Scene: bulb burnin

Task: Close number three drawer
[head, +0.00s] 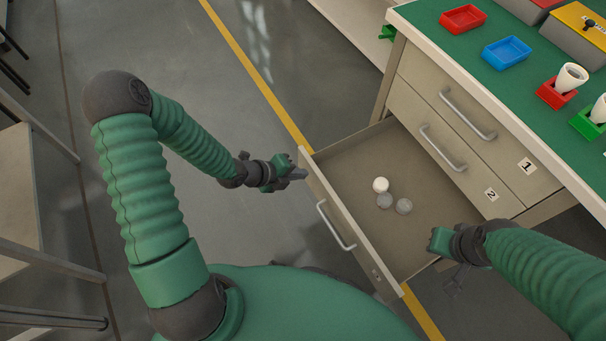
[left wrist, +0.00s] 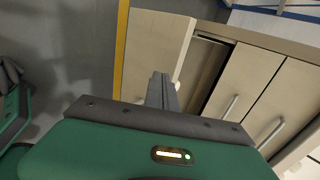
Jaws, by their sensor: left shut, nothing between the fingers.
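The number three drawer (head: 349,217) is the bottom drawer of the cabinet and is pulled far out. Its front faces me, with a metal handle (head: 336,226) and a label near its right end. My right gripper (head: 440,240) is near the drawer's right side, fingers unclear.
Drawers one (head: 467,113) and two (head: 442,148) above are shut, with metal handles. The green cabinet top (head: 470,45) holds a red tray (head: 463,18), a blue tray (head: 507,52) and cups in small holders. The floor left of the drawer is open.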

